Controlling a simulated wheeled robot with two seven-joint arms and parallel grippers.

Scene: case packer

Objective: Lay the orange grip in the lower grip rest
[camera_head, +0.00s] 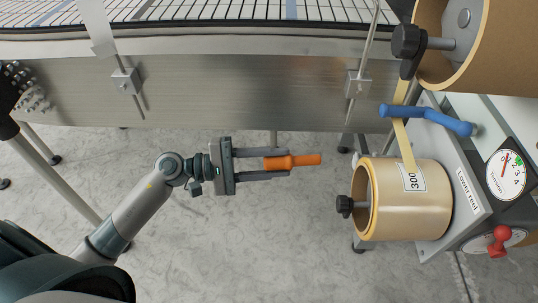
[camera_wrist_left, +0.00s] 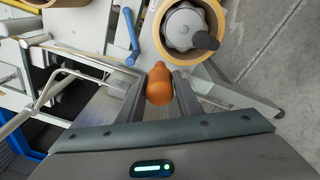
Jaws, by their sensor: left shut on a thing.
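The orange grip (camera_head: 306,159) is a short bar with a thicker middle. My left gripper (camera_head: 284,164) is shut on it, with the fingers on either side, and holds it lengthwise above the floor, left of the lower reel (camera_head: 413,215). In the left wrist view the grip (camera_wrist_left: 159,84) sits between the two fingers (camera_wrist_left: 157,100), its rounded end facing the camera. I cannot make out the lower grip rest in either view. My right gripper is not in view.
A conveyor (camera_head: 230,95) with a metal side runs across the back. On the right are a large upper reel (camera_head: 510,55), a blue lever (camera_head: 428,117), a tension dial (camera_head: 506,174) and a red knob (camera_head: 501,233). The reel's black knob (camera_head: 344,206) sticks out leftward. Open floor lies below the gripper.

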